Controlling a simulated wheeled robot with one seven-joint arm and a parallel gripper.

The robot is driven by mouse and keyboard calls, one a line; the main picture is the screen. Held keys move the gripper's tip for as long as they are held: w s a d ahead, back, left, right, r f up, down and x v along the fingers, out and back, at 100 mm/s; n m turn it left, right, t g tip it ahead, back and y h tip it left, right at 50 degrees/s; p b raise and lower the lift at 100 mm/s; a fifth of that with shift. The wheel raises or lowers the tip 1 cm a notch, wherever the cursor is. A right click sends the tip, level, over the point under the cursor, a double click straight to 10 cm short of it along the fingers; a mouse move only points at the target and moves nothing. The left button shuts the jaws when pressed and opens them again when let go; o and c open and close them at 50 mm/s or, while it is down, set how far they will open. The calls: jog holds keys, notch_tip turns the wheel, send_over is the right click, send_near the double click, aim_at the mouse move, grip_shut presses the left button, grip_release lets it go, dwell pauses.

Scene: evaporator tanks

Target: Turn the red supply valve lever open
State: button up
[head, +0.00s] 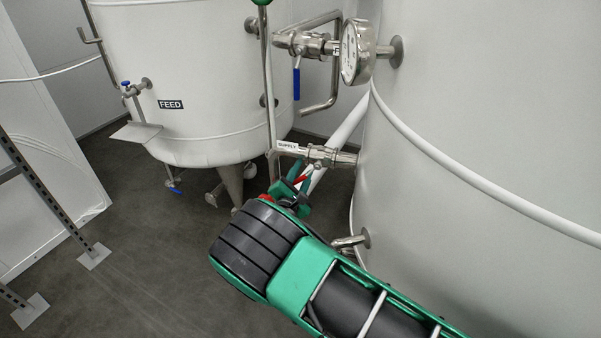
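The red supply valve lever (302,179) shows only as a small red piece just below the valve body (320,155), which carries a white SUPPLY label (288,146). The valve sits on a short steel pipe from the large right tank. My green and black arm reaches in from the lower right. My gripper (297,184) is at the lever, with its green fingers around or right beside the red piece. The wrist and fingers hide most of the lever, and I cannot tell whether the fingers are closed on it.
The large white tank (490,100) fills the right side close to my arm. A FEED tank (190,80) stands behind left. A blue-handled valve (297,83) and a gauge (352,52) are above. A thin vertical pipe (269,100) runs by the label.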

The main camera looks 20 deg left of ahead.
jog(key=s, duration=1)
jog(key=shift+s+d+f, duration=0.15)
jog(key=shift+s+d, duration=0.1)
jog(key=shift+s, duration=0.1)
